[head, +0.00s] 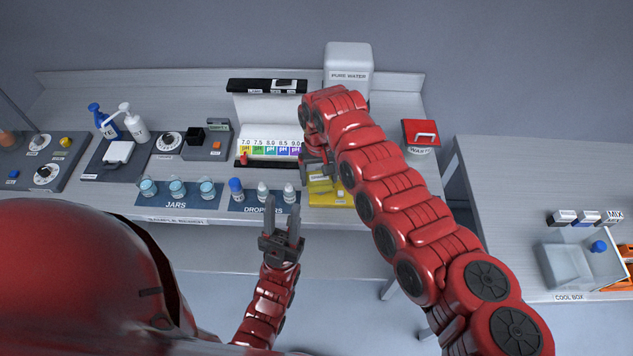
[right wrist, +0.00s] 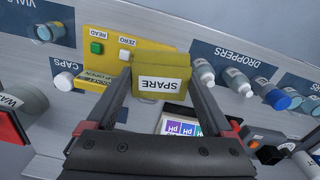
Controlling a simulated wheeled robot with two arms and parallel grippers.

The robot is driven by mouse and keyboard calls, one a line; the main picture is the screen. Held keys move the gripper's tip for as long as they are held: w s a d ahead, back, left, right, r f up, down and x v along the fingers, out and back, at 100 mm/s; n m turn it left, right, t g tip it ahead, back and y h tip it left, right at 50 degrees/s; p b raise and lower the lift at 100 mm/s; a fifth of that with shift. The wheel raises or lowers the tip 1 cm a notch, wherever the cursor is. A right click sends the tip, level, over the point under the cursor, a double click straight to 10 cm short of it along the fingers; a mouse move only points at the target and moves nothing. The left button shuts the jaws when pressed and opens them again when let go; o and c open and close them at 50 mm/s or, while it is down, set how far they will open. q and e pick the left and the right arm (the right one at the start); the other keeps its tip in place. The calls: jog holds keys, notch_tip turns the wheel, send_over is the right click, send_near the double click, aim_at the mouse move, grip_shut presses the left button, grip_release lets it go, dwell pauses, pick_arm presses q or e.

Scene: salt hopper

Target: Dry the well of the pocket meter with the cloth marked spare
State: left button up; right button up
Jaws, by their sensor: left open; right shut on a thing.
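The cloth marked SPARE (right wrist: 160,72) is a folded yellow-olive cloth with a white label. My right gripper (head: 320,168) is shut on it, with a finger at each side in the right wrist view. The pocket meter (right wrist: 107,45) is a bright yellow body with a green READ button and a white ZERO button. It also shows in the head view (head: 332,199) below my right gripper. The cloth covers part of the meter, and I cannot see the well or tell whether they touch. My left gripper (head: 287,214) is open and empty in front of the droppers.
Several dropper bottles (head: 262,192) and jars (head: 177,189) stand on blue mats left of the meter. A pH colour chart (head: 270,149) stands behind. A white pure water container (head: 347,66) is at the back. A red-lidded waste bin (head: 420,135) stands right of my right arm.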

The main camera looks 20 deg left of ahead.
aim_at(318, 197)
jog(key=shift+a+r, duration=0.1)
jog(key=shift+a, duration=0.05)
jog(key=shift+w, duration=0.1)
jog(key=shift+b, duration=0.4)
jog(key=shift+f+b, duration=1.9)
jog(key=shift+f, duration=1)
jog(key=shift+f+b, duration=0.45)
jog(key=shift+f, duration=0.15)
